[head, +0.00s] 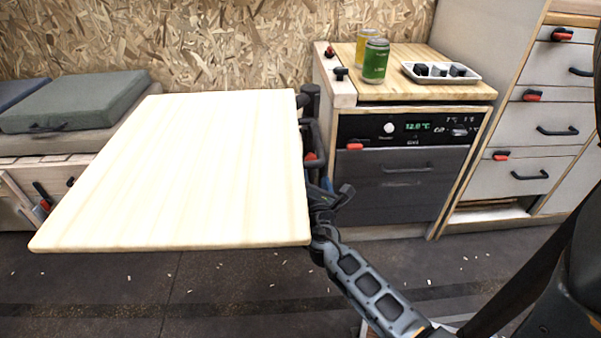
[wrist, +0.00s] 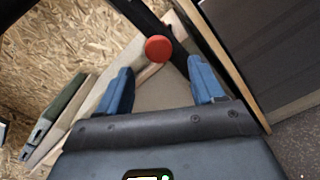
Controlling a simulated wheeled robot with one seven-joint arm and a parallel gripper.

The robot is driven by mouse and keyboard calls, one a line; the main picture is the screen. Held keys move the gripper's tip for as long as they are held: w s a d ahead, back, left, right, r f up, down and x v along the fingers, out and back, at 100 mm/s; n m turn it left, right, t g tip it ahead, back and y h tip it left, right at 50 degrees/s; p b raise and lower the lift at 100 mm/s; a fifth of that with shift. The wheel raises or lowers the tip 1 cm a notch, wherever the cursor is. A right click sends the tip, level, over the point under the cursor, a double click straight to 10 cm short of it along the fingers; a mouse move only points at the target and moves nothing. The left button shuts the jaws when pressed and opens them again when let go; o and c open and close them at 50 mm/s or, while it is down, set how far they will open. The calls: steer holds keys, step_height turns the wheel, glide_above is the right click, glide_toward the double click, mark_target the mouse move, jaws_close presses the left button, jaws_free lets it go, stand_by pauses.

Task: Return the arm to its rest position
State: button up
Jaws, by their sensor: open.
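My gripper (wrist: 160,88) shows in the wrist view with its two blue fingers spread apart and nothing between the tips. In the head view the end of my arm reaches up beside the right edge of the pale wooden tabletop (head: 190,170), and the fingers are mostly hidden there. In the wrist view a round red knob (wrist: 158,48) on a dark bar lies beyond the fingers. I cannot tell how far it is from them.
Behind my arm stands a cabinet with a dark appliance front (head: 405,170). On its top are a green can (head: 375,62), a yellow can (head: 366,40) and a white tray (head: 440,78) of dark pieces. White drawers (head: 540,130) stand right; a cushioned bench (head: 75,105) is left.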

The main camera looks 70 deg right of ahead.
steer(key=s+a+f+m+t+y, duration=0.1)
steer(key=s+a+m+t+y, duration=0.15)
steer(key=a, duration=0.55)
steer(key=s+a+f+m+t+y, duration=0.15)
steer(key=a+y, duration=0.25)
steer(key=a, duration=0.4)
steer(key=s+a+f+m+t+y, duration=0.1)
steer(key=s+a+y, duration=0.15)
steer(key=a, duration=0.55)
steer(key=s+a+r+m+t+y, duration=0.2)
steer(key=s+a+r+m+y, duration=0.3)
steer(key=a, duration=0.4)
steer(key=s+a+r+m+t+y+p, duration=0.1)
steer(key=s+a+r+m, duration=0.2)
steer(key=r, duration=0.3)
steer(key=s+a+r+m+y, duration=0.2)
steer(key=a+r+m, duration=0.1)
steer(key=r, duration=0.4)
step_height(320, 180, up, 25)
steer(key=p, duration=2.5)
steer(key=shift+f+p, duration=0.15)
steer(key=shift+p, duration=0.15)
